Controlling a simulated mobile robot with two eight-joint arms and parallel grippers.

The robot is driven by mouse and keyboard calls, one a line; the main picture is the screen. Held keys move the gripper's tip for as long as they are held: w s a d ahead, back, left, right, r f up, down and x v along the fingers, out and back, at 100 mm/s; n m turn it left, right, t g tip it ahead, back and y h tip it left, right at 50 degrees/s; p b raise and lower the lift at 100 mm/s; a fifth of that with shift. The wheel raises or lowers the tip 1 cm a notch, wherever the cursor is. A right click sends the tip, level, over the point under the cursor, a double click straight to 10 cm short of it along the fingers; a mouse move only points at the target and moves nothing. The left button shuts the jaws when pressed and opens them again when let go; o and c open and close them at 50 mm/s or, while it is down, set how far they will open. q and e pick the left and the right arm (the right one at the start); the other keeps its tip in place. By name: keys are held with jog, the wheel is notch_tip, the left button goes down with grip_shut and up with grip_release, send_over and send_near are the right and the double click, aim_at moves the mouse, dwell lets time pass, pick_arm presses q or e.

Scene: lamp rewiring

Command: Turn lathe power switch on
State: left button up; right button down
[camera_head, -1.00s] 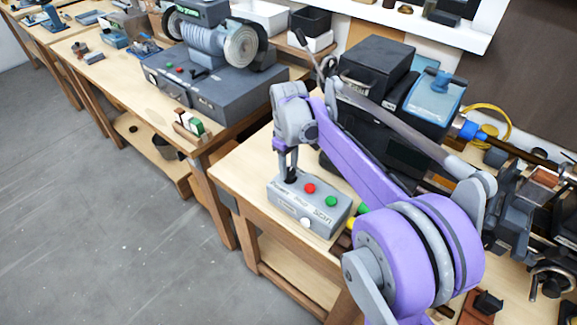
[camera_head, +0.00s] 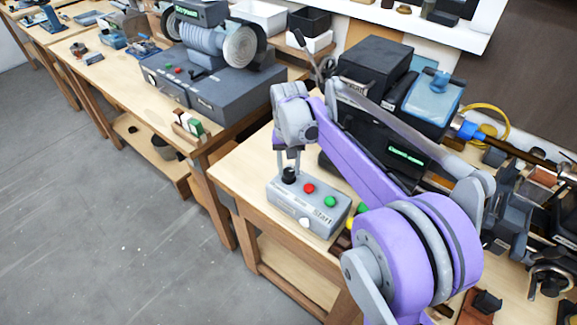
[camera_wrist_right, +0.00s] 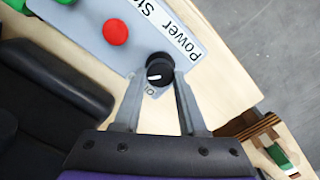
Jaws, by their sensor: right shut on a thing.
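In the right wrist view my right gripper (camera_wrist_right: 166,76) is shut on the black knob (camera_wrist_right: 159,68), whose white mark shows. The "Power" label lies beside the knob. A black display (camera_head: 404,154) behind my arm shows lit green text. My left gripper is not in view.
A blue-topped machine part (camera_head: 434,95) and a black case (camera_head: 376,62) stand behind my arm. Lathe parts fill the bench at the right. A grinder-like machine (camera_head: 215,85) stands on the bench to the left. Open floor (camera_head: 100,220) lies at the left.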

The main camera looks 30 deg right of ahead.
aim_at(289, 170)
jog(key=shift+m, duration=0.7)
jog(key=shift+c, duration=2.3)
grip_release()
jog(key=shift+r, duration=0.1)
notch_tip(289, 170, up, 11)
jog(key=shift+f+p, duration=0.2)
jog(key=shift+p, duration=0.2)
